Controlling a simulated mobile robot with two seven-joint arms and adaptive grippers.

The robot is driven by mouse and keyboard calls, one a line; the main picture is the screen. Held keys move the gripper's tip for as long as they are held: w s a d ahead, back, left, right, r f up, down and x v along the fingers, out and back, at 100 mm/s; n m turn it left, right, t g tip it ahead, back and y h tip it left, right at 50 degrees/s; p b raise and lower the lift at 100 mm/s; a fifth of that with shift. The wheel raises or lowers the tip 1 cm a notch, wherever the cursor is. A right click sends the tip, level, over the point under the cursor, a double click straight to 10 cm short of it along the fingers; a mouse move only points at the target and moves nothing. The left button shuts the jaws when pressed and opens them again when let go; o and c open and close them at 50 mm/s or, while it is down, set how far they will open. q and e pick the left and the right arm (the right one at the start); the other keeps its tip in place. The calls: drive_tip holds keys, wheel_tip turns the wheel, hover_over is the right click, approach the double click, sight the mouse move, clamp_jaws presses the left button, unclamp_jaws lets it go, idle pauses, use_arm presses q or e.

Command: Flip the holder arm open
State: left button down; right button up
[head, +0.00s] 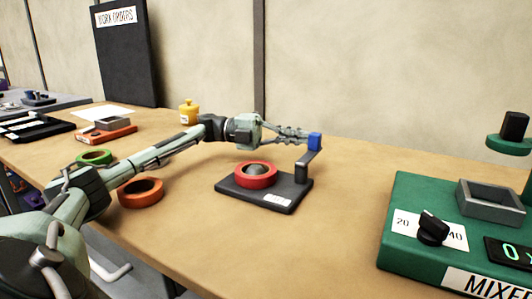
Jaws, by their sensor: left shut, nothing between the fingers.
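The holder has a flat dark base (268,198) on the bench. A red ring (257,179) sits on it around a grey dome. The dark grey holder arm (305,164) rises at the base's right end, angled up, with a blue block (315,141) at its top. My left gripper (303,136) reaches in from the left above the base. Its fingers are shut and empty, with their tips right beside the blue block. I cannot tell whether they touch it. My right gripper is not in view.
An orange ring (141,192) and a green ring (94,157) lie near my left arm. A yellow bottle (189,112) stands behind the arm. A green mixer (405,228) with a knob stands at right. The bench (337,212) is clear between holder and mixer.

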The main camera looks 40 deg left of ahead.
use_arm(q)
drive_tip(key=v, duration=1.2)
drive_tip(key=shift+w+r, duration=0.1)
